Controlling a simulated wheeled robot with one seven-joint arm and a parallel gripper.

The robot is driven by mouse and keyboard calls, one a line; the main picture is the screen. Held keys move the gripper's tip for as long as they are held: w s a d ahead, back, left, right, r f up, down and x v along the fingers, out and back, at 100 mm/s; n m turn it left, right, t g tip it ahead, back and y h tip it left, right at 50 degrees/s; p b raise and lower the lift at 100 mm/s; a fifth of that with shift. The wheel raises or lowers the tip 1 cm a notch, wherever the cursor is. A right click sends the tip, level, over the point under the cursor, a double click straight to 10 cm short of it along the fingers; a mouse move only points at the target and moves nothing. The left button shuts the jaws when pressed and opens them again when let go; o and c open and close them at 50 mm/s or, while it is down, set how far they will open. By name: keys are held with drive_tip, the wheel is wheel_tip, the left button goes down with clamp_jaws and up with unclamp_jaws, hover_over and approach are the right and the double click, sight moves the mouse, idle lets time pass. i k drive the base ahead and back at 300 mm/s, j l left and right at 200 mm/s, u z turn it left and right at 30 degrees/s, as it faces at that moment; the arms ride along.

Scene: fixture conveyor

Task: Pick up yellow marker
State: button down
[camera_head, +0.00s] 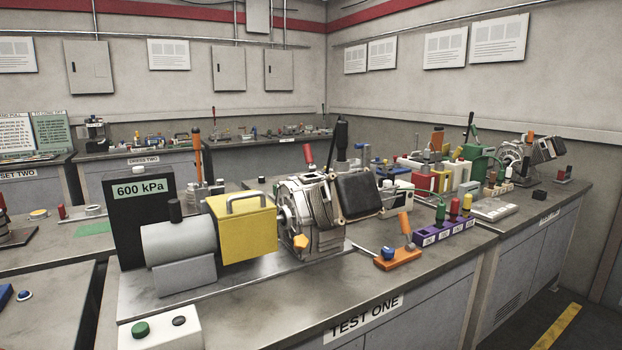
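A small yellow upright piece (467,204), which looks like the yellow marker, stands at the right end of a purple labelled rack (432,237) on the bench marked TEST ONE. A red one (454,209) and a green one (440,213) stand in the same rack to its left. The rack's leftmost slots look empty. The lower end of the yellow piece is hidden in the rack. My gripper is not in view.
An orange lever fixture (397,259) stands left of the rack near the bench's front edge. A large motor assembly (310,210) and a yellow box with a handle (243,232) fill the bench further left.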

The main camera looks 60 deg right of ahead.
sight(468, 197)
drive_tip(key=k+l, duration=0.5)
drive_tip(key=l, duration=0.3)
drive_tip(key=k+l+u, duration=0.1)
drive_tip(key=l, duration=0.3)
drive_tip(key=k+l, duration=0.3)
drive_tip(key=k+l+u, duration=0.1)
drive_tip(key=l, duration=0.45)
drive_tip(key=k+l, duration=0.3)
drive_tip(key=k+l+u, duration=0.1)
drive_tip(key=l, duration=0.4)
drive_tip(key=k+l, duration=0.15)
drive_tip(key=l, duration=0.25)
drive_tip(key=k+l, duration=0.1)
drive_tip(key=l, duration=0.3)
drive_tip(key=k+l+u, duration=0.1)
drive_tip(key=l, duration=0.25)
drive_tip(key=k+l, duration=0.15)
drive_tip(key=l, duration=0.25)
drive_tip(key=k+l+u, duration=0.1)
drive_tip(key=l, duration=0.3)
drive_tip(key=k+l, duration=0.2)
drive_tip(key=l, duration=0.15)
drive_tip(key=k+l, duration=0.15)
drive_tip(key=l, duration=0.2)
drive_tip(key=k+l+u, duration=0.1)
drive_tip(key=l, duration=0.3)
drive_tip(key=k, duration=0.1)
